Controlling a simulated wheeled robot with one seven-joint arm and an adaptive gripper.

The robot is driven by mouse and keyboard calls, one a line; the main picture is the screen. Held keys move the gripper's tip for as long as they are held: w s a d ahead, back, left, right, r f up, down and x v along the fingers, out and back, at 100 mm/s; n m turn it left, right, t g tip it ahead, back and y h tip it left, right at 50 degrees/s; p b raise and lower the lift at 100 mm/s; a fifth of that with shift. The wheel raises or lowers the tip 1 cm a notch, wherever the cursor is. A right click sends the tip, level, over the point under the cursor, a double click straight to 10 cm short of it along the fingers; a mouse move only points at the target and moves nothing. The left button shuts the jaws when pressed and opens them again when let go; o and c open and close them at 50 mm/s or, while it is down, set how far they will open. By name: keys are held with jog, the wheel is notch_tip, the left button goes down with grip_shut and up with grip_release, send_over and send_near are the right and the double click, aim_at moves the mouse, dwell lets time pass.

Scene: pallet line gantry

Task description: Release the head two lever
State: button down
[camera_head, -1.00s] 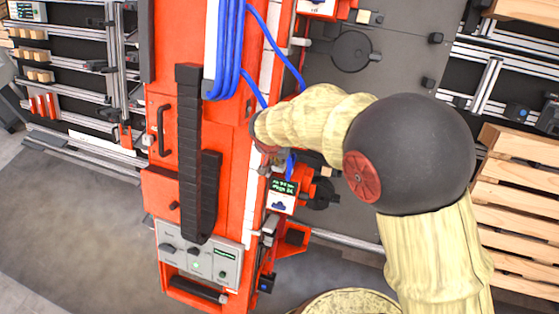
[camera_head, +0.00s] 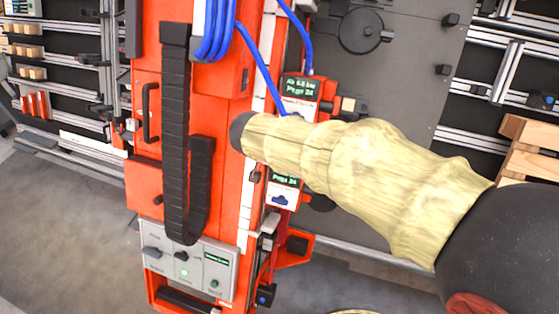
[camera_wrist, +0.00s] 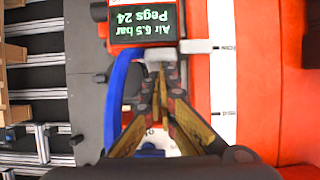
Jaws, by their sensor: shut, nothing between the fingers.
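In the wrist view, a red head unit with a green-lettered display (camera_wrist: 145,20) is at the top, its text upside down. A short light-grey lever-like bar (camera_wrist: 195,46) sits at the display's edge and reaches over the white strip. My gripper (camera_wrist: 160,68) is shut and empty, its fingertips close to this bar; I cannot tell whether they touch it. In the head view, two head units show, an upper one (camera_head: 300,88) and a lower one (camera_head: 283,187) partly covered by my arm. My gripper is hidden there behind my arm. I cannot tell which unit is head two.
A blue hose (camera_wrist: 116,95) runs close beside my fingers. The tall orange gantry column (camera_head: 232,190) carries a black cable chain (camera_head: 176,130) and a grey control panel (camera_head: 190,262). Wooden pallets (camera_head: 530,150) stand at the right. Grey floor (camera_head: 70,220) is open at lower left.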

jog(key=shift+s+a+f+t+h+b, duration=0.2)
jog(key=shift+f+t+b, duration=0.3)
jog(key=shift+b, duration=2)
jog(key=shift+s+f+t+h+b, duration=0.1)
jog(key=shift+s+f+t+b, duration=0.3)
jog(key=shift+b, duration=2.05)
jog(key=shift+f+b, duration=0.45)
jog(key=shift+b, duration=0.7)
